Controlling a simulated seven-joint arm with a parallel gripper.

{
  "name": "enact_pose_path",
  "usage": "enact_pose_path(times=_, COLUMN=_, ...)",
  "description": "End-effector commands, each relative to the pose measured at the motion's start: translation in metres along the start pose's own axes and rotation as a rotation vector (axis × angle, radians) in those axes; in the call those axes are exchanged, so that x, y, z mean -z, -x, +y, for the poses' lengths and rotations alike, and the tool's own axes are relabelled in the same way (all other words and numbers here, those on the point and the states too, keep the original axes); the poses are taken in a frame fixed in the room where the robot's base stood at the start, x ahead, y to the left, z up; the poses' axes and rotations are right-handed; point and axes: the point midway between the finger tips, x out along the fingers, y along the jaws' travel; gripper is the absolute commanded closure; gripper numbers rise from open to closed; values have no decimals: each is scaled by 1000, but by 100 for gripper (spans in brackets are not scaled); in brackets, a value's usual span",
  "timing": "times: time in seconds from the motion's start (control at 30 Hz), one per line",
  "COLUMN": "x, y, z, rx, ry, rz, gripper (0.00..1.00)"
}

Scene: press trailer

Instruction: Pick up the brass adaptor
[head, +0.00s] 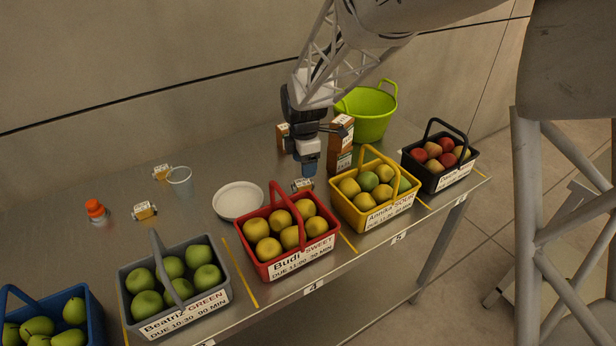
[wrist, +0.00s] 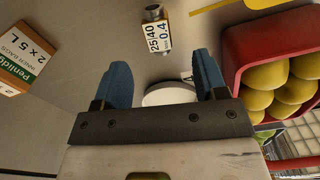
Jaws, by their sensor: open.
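My gripper (head: 309,170) points down over the table, between the brown carton and the red basket. In the wrist view its two blue fingers (wrist: 163,68) are apart with nothing between them. A small metal fitting with a white label reading "25|40 0.4" (wrist: 158,36) lies beyond the fingertips, roughly midway between them in the picture. It appears to be the small labelled piece below my gripper in the head view (head: 302,185). Similar labelled pieces lie at the left (head: 144,211), farther back (head: 162,172) and behind my gripper (head: 283,131). I cannot tell which is brass.
The red basket (head: 290,262) and yellow basket (head: 376,213) stand close in front. The brown carton (head: 341,160) and green tub (head: 372,112) are behind right. A white dish (head: 238,201) lies left. A black basket (head: 440,178) stands right.

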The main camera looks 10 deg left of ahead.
Motion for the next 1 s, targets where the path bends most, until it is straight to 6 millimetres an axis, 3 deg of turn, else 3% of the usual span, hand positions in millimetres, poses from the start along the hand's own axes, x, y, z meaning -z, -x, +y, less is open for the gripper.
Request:
enact_pose_path(times=0.4, x=2, y=-3, z=2, rx=1, ry=12, rz=0, gripper=34)
enact_pose_path(times=0.73, x=2, y=-26, z=2, rx=3, ry=11, rz=0, gripper=34)
enact_pose_path(times=1.0, x=2, y=-28, z=2, rx=1, ry=11, rz=0, gripper=34)
